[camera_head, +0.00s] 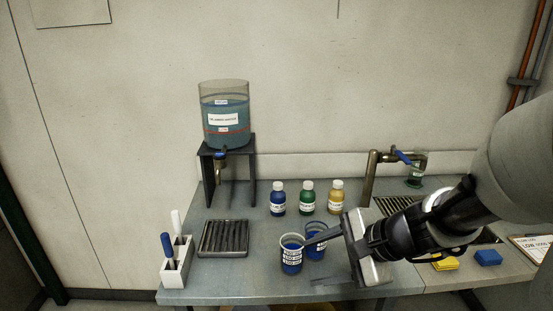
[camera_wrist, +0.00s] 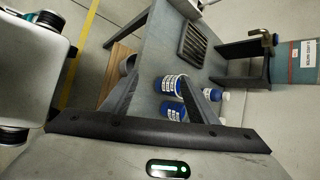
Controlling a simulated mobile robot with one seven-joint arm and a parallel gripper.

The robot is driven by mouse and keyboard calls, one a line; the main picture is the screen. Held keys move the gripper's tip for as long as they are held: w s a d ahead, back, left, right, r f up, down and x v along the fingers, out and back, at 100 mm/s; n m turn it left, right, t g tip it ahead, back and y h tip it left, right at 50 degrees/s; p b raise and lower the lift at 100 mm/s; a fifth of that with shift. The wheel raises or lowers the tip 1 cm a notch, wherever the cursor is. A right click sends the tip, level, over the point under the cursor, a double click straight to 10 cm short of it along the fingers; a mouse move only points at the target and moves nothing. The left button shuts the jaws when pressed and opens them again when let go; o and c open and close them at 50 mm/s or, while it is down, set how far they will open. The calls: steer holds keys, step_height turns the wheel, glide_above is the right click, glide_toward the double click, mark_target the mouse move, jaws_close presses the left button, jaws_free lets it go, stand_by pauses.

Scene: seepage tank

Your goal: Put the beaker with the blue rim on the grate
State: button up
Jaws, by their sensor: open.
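The beaker with the blue rim (camera_head: 317,229) stands on the bench, partly behind a finger of my gripper in the head view. A similar beaker with a pale rim (camera_head: 291,258) and blue contents stands close by to its left and front. The grate (camera_head: 222,239) is a dark slatted tray further left, with nothing on it. My gripper (camera_head: 311,264) is open and low over the bench's front, beside the beakers. In the wrist view, both beakers (camera_wrist: 172,111) show between the spread fingers (camera_wrist: 160,72). I cannot tell how deep they sit between them.
A water tank (camera_head: 225,115) on a dark stand is at the back left. A white holder (camera_head: 176,264) stands left of the grate. A tap (camera_head: 370,175), yellow and blue sponges (camera_head: 488,258) are right.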

steer(key=w+d+f+m+t+y, duration=0.2)
steer(key=w+f+m, duration=0.1)
steer(key=w+m, duration=0.3)
steer(key=m+t+h, duration=0.2)
steer(key=m+t, duration=0.2)
steer(key=m, duration=0.6)
glide_toward(308, 234)
steer(key=d+f, duration=0.2)
steer(key=d, duration=0.1)
steer(key=x, duration=1.6)
steer(key=shift+w+d+f, duration=0.15)
steer(key=shift+d, duration=0.2)
steer(key=c, duration=0.8)
